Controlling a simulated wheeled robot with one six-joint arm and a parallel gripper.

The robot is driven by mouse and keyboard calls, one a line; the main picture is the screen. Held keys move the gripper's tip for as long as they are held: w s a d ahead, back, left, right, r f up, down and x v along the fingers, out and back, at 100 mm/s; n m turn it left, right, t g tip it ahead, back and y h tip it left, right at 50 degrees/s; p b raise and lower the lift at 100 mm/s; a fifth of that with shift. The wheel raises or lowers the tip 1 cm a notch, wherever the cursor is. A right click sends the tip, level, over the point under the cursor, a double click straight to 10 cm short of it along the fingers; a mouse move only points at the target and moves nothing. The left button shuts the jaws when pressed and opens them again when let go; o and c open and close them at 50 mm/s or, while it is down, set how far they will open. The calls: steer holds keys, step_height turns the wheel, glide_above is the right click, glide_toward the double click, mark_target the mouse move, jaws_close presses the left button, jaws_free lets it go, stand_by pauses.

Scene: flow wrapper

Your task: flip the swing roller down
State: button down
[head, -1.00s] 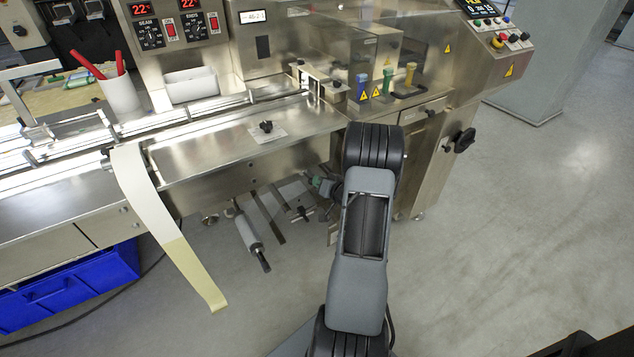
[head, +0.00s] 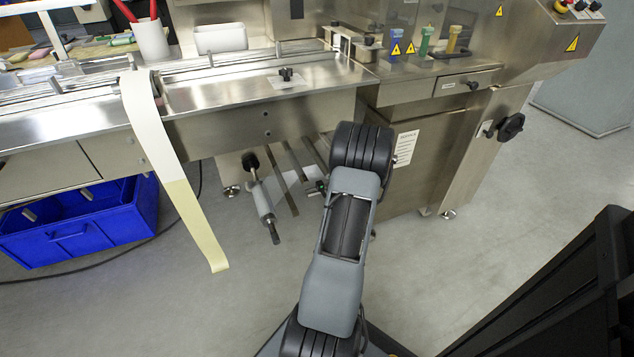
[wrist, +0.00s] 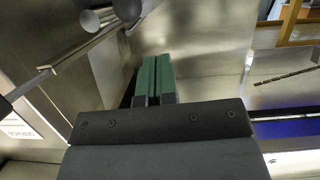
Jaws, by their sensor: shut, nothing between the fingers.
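A pale grey roller with black ends (head: 262,203) hangs at a slant under the machine's table in the head view, beside slim dark bars. I take it to be the swing roller. In the head view my arm covers most of my gripper, which is under the table to the right of the roller. In the wrist view my gripper (wrist: 155,78) has its green fingers together, with nothing between them. Grey round-ended cylinders (wrist: 97,18) and a black cap (wrist: 127,8) show at the upper left there, and I cannot tell which roller they belong to.
A paper strip (head: 165,150) hangs from the table's edge left of the roller. A blue crate (head: 85,235) stands on the floor at the left. The machine cabinet (head: 405,185) is close to my arm on the right. Floor is open in front.

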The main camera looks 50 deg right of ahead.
steer(key=shift+s+d+f+b, duration=0.15)
steer(key=shift+d+f+b, duration=0.15)
steer(key=shift+f, duration=0.4)
steer(key=shift+s+d+f+b, duration=0.15)
steer(key=shift+f+b, duration=0.2)
steer(key=shift+f, duration=0.35)
steer(key=shift+s+d+f+b, duration=0.1)
steer(key=shift+d+f+b, duration=0.2)
steer(key=shift+f, duration=0.4)
steer(key=shift+f, duration=0.15)
steer(key=shift+a, duration=0.1)
steer(key=s+a+r+p, duration=0.6)
steer(key=s+a, duration=0.1)
steer(key=s, duration=0.1)
steer(key=shift+s+a+r, duration=0.3)
steer(key=shift+a, duration=0.05)
